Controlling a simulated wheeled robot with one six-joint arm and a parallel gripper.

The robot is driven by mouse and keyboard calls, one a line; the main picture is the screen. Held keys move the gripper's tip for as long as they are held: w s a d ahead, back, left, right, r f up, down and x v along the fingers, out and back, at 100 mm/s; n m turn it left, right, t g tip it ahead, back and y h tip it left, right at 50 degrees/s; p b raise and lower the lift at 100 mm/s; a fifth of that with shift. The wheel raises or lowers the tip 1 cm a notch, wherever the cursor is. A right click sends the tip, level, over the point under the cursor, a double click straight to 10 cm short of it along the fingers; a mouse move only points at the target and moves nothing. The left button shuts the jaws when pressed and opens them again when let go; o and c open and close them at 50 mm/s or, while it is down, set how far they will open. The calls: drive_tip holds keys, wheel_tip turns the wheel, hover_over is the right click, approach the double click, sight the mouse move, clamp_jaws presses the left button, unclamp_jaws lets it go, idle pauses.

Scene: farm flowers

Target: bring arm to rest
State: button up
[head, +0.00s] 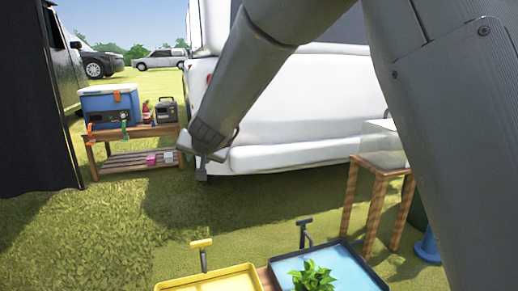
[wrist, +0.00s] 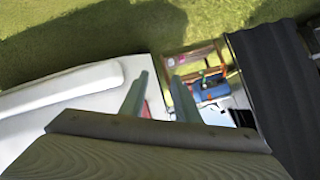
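My arm reaches across the top of the head view, and my gripper (head: 203,168) points down in front of the white vehicle, above the grass. In the wrist view, the two fingers of my gripper (wrist: 159,78) stand apart with a gap between them. Nothing shows between them, so it is open and empty. Part of my arm hides the right side of the head view.
A yellow tray (head: 215,284) and a blue tray (head: 358,272) with a leafy plant (head: 313,277) are at the bottom. A wooden table (head: 133,132) at left bears a blue cooler (head: 108,101). A white vehicle (head: 300,105) stands behind. Grass between is clear.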

drive_tip(key=s+r+n+g+y+p, duration=0.1)
drive_tip(key=s+r+n+g+y, duration=0.2)
drive_tip(key=s, duration=1.2)
drive_tip(key=s+d+f+n+g+h+p, duration=0.1)
drive_tip(key=s+d+f+g+h, duration=0.1)
drive_tip(key=s+d, duration=0.6)
drive_tip(key=s+d+f+n+g+h+p, duration=0.1)
drive_tip(key=s+d+n+g+h, duration=0.15)
drive_tip(key=s, duration=0.95)
drive_tip(key=s+d+f+n+g+h+p, duration=0.1)
drive_tip(key=s+d+f+g, duration=0.15)
drive_tip(key=s+d, duration=0.6)
drive_tip(key=d+r+m+p, duration=0.2)
drive_tip(key=d+r+p, duration=0.4)
drive_tip(key=r+p, duration=0.4)
drive_tip(key=s+d+r+m+h+p, duration=0.1)
drive_tip(key=d+r+p, duration=0.5)
drive_tip(key=p, duration=0.9)
drive_tip(key=s+d+r+m+h+p, duration=0.1)
drive_tip(key=d+r+m+p, duration=0.3)
drive_tip(key=r+p, duration=0.9)
drive_tip(key=shift+d+r, duration=0.35)
drive_tip(key=shift+d, duration=1.1)
